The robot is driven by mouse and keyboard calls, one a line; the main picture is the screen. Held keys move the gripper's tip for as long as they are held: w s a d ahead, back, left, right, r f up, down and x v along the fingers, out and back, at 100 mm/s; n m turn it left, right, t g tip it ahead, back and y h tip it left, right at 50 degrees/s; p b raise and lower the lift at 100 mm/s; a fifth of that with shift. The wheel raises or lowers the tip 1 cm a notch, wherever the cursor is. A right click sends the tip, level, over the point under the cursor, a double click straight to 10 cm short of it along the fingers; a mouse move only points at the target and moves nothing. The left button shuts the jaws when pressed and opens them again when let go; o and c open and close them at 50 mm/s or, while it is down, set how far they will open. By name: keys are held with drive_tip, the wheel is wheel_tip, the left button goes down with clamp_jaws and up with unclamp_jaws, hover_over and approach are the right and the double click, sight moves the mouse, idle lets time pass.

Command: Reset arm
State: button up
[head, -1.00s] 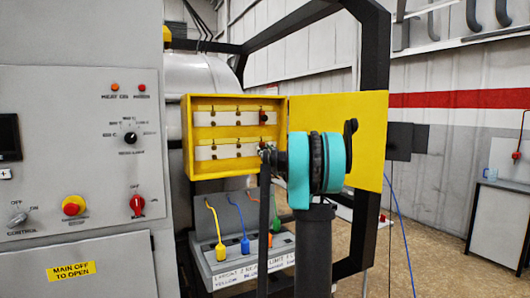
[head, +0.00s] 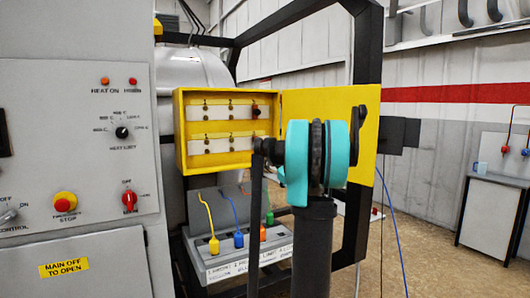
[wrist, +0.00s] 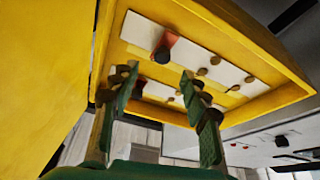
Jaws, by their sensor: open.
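My arm stands in front of the open yellow box (head: 180,135) in the head view, a turquoise and black joint hiding part of its door (head: 368,130). My gripper (wrist: 160,85) shows in the wrist view with two green fingers apart and nothing between them. It points at the inside of the yellow box (wrist: 290,98), which holds white terminal strips with several round studs. A dark knob with a red part (wrist: 163,52) sits on one strip beyond the fingers. The fingertips do not show clearly in the head view.
A grey control panel (head: 75,150) with knobs and a red stop button stands at the left. Below the box a grey tray (head: 215,262) holds yellow, blue, orange and green plugs. A black frame (head: 366,60) rises behind my arm. Open floor (head: 430,235) lies at the right.

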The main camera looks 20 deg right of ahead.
drive_tip(key=shift+v, duration=0.9)
drive_tip(key=s+a+f+m+g+h, duration=0.3)
drive_tip(key=s+f, duration=0.3)
drive_tip(key=f, duration=0.2)
drive_tip(key=s+a+f+m+g+h, duration=0.25)
drive_tip(key=s+f+g+h, duration=0.2)
drive_tip(key=f, duration=0.35)
drive_tip(key=s+a+f+m+g+h, duration=0.2)
drive_tip(key=s+a+f+m+h, duration=0.15)
drive_tip(key=s+f, duration=0.35)
drive_tip(key=s+a+f+n+g+y, duration=0.1)
drive_tip(key=s+a+f+g+y, duration=0.1)
drive_tip(key=s+a+f+g, duration=0.2)
drive_tip(key=s+a+f+n+g+y, duration=0.1)
drive_tip(key=s+a+f+g+y, duration=0.2)
drive_tip(key=s+a+f, duration=0.5)
drive_tip(key=s+f+g, duration=0.1)
drive_tip(key=s+f, duration=0.4)
drive_tip(key=s, duration=0.4)
drive_tip(key=shift+a+f+n+y, duration=0.2)
drive_tip(key=shift+f+n+y, duration=0.1)
drive_tip(key=shift+n, duration=0.1)
drive_tip(key=shift+r, duration=0.1)
drive_tip(key=shift+c, duration=0.5)
